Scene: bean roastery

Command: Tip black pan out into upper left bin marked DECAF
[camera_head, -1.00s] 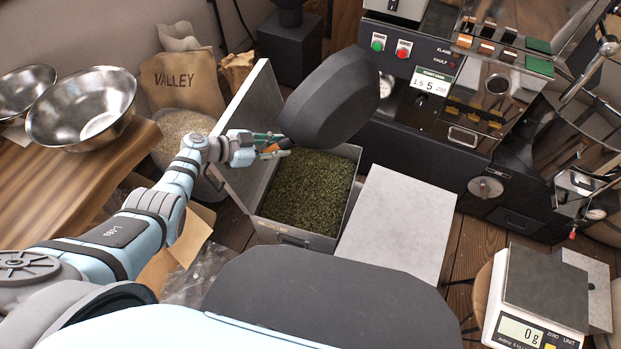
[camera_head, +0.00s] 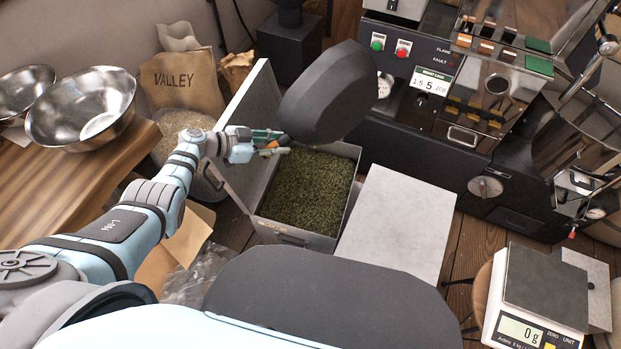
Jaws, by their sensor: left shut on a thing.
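The black pan (camera_head: 330,95) is held by my left gripper (camera_head: 278,143), which is shut on it at its left lower side. The pan is strongly tilted, its dark outside facing me, so its inside is hidden. It hangs above a grey metal bin (camera_head: 338,243) full of green beans (camera_head: 303,190), whose lid stands open on the left. The small label on the bin's front is too small to read. My right gripper is not in view.
A lidded grey bin (camera_head: 398,225) stands just right of the open one. A roaster (camera_head: 440,130) fills the back right. A scale (camera_head: 545,290) reading 0 g is at lower right. Steel bowls (camera_head: 85,108) sit on a wooden table at left; a VALLEY sack (camera_head: 183,82) stands behind.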

